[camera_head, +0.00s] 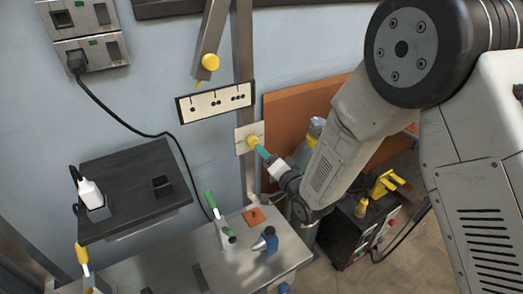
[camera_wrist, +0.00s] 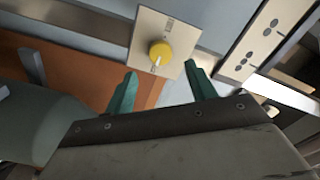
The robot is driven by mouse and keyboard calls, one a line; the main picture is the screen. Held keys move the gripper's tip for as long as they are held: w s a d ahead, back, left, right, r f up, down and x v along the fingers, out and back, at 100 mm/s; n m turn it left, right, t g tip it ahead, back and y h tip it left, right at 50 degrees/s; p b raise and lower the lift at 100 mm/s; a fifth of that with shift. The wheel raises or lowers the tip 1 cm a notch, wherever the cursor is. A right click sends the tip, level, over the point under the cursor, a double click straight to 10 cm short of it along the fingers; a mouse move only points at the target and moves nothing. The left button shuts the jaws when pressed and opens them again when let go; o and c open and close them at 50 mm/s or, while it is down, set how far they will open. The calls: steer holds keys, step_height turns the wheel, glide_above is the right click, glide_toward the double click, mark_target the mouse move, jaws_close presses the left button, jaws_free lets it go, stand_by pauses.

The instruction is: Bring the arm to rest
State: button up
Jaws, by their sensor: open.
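My gripper (camera_wrist: 160,88) is open and empty in the wrist view, its two teal fingers apart. The yellow knob (camera_wrist: 160,53) sits on a square cream plate (camera_wrist: 141,37) on the wall post. In the wrist view the knob appears just beyond and between the fingertips. The plate also shows in the head view (camera_head: 241,141). I cannot tell whether a finger touches the knob.
A dark shelf (camera_head: 135,190) holds a white bottle-like item (camera_head: 91,193). A metal bench (camera_head: 190,270) carries a green-and-white tool (camera_head: 219,215) and a blue item (camera_head: 266,241). An orange-brown board (camera_head: 290,110) stands behind my arm. A labelled panel (camera_head: 215,102) is on the wall.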

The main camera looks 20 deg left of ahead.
steer(key=shift+s+d, duration=0.25)
stand_by(0.3)
